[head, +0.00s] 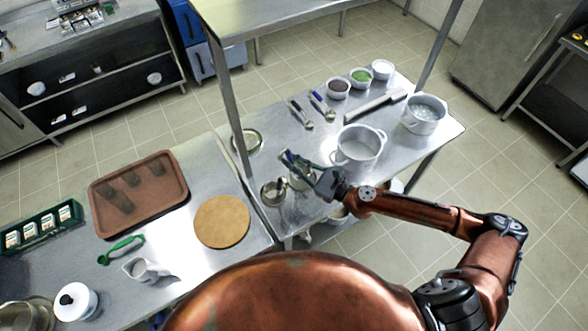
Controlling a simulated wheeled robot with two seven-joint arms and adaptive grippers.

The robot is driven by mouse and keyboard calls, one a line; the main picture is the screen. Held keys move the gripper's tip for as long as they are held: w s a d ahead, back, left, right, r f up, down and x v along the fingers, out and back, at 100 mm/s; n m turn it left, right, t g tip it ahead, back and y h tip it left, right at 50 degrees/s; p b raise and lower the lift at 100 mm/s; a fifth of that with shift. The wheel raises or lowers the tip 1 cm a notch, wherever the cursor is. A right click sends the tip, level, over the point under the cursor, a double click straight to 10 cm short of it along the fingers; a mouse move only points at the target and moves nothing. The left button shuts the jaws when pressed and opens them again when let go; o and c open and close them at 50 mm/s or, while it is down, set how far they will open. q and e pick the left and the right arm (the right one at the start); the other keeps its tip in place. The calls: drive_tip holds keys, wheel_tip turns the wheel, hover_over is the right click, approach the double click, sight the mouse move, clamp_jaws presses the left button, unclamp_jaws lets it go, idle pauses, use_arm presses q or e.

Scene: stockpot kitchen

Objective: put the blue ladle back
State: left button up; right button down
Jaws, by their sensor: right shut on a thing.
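My right gripper (310,173) reaches in from the right over the near left part of the steel table. It is shut on the blue ladle (288,156), whose dark bluish handle end shows beyond the fingers. The gripper hides much of the ladle, and I cannot tell whether it touches the table. A round steel bowl shape (273,192) lies just left of the gripper. Farther back, a blue-handled utensil (322,105) lies beside a dark-handled one (300,114). My left gripper is not in view.
An empty pot (360,150) stands right of the gripper, and a second pot (424,113) near the right edge. Three small bowls (362,78) line the back. A shelf post (229,105) rises at left. A round board (222,221) and brown tray (139,194) occupy the left counter.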

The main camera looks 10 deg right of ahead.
drive_tip(key=shift+f+b, duration=0.6)
drive_tip(key=shift+f, duration=1.3)
drive_tip(key=c, duration=2)
unclamp_jaws()
drive_tip(key=shift+f, duration=0.1)
drive_tip(key=shift+o, duration=0.2)
drive_tip(key=b+v, duration=0.3)
drive_tip(key=v, duration=0.9)
